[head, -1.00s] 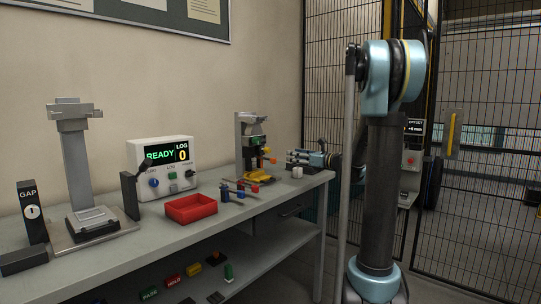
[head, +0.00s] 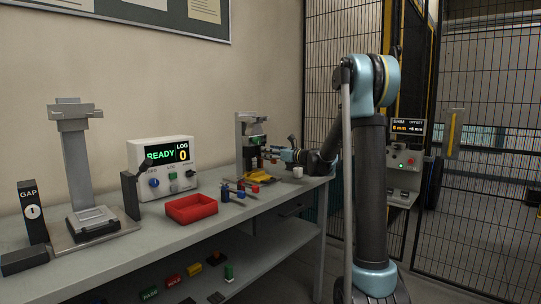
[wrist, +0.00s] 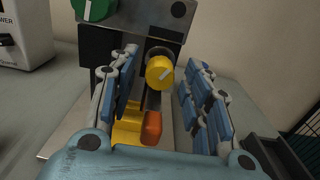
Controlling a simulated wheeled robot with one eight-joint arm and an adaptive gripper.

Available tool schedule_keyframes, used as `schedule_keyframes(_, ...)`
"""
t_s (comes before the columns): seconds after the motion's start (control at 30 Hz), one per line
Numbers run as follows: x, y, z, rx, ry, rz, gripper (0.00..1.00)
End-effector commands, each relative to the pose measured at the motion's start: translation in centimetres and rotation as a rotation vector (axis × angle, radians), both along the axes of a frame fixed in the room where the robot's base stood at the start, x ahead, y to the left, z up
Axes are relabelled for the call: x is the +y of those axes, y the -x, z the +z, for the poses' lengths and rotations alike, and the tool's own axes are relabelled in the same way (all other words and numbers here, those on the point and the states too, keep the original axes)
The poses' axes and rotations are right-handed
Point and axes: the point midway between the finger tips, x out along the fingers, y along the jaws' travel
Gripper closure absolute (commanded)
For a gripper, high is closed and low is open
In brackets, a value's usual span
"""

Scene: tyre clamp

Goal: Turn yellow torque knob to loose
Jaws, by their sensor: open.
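The yellow torque knob (wrist: 160,72) shows in the wrist view, on the front of the grey clamp fixture. A pale slanted mark line runs across its face. My gripper (wrist: 165,85) is open, with one blue-padded finger on each side of the knob and gaps between. I cannot tell whether the fingertips reach level with the knob. In the head view my gripper (head: 280,155) is at the fixture (head: 249,138) on the bench's far end, and hides the knob. An orange block (wrist: 152,128) and a yellow base part (wrist: 128,130) lie below the knob.
A green knob (wrist: 93,8) sits at the upper left of the fixture. A red tray (head: 191,209), a display unit (head: 162,165) reading READY and several small tools stand to the left. A white cup-like item (head: 298,172) is near the bench's right end.

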Motion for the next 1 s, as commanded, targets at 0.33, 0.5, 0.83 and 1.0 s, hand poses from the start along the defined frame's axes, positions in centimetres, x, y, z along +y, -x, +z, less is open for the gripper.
schedule_keyframes(0.33,0.24,-0.18,0.0,0.0,0.0,0.0,0.58)
schedule_keyframes(0.5,0.22,-0.17,0.0,0.0,0.0,0.0,0.96)
schedule_keyframes(0.83,0.18,-0.21,0.01,-0.052,0.039,-0.001,1.0)
schedule_keyframes(1.0,0.16,-0.23,0.02,-0.144,0.109,-0.001,1.0)
